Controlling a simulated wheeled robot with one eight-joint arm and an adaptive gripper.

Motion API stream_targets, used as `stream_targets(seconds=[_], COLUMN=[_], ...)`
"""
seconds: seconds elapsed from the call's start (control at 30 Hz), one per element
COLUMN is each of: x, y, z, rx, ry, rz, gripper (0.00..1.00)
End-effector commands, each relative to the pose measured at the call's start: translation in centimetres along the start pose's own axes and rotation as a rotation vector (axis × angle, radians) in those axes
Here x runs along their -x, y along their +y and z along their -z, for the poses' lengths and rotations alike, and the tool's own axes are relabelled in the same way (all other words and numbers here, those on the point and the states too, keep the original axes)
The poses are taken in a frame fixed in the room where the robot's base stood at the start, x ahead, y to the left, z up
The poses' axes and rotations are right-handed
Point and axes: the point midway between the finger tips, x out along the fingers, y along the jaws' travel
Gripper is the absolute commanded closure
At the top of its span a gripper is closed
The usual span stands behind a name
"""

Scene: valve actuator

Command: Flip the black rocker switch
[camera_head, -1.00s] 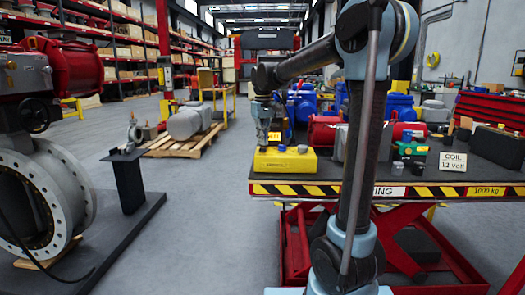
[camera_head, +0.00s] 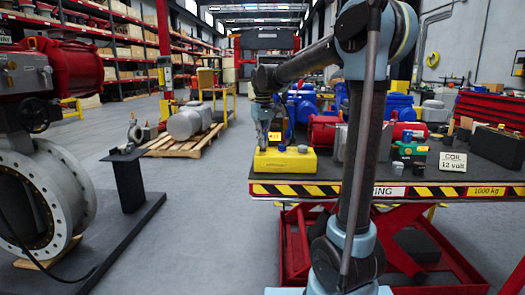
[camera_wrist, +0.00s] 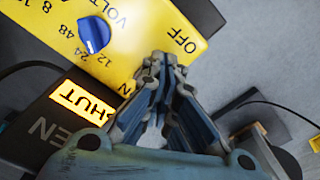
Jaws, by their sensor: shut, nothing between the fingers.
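The yellow box (camera_head: 287,161) stands at the left end of the lift table. In the wrist view the same yellow box (camera_wrist: 140,35) shows a blue dial (camera_wrist: 93,35), voltage numbers and the word OFF. Beside it is a black housing (camera_wrist: 65,140) with a lit yellow SHUT label (camera_wrist: 84,101) and part of the word OPEN. My gripper (camera_wrist: 160,62) is shut and empty, its fingertips over the edge of the yellow box. In the head view my gripper (camera_head: 262,143) points down at the box's left part. I cannot make out the black rocker switch; my fingers may hide it.
The lift table (camera_head: 330,189) carries red and blue actuators behind and right of the box, and a COIL 12 volt card (camera_head: 453,161). In the wrist view a dark part with a cable (camera_wrist: 255,120) lies at right.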

Motion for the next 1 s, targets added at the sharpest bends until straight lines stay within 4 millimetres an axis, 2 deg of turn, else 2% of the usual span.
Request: stream_targets(seconds=[1.0], x=[-1.2], y=[0.0], z=[0.0], rx=[0.0], ry=[0.0], rz=[0.0], gripper=[1.0])
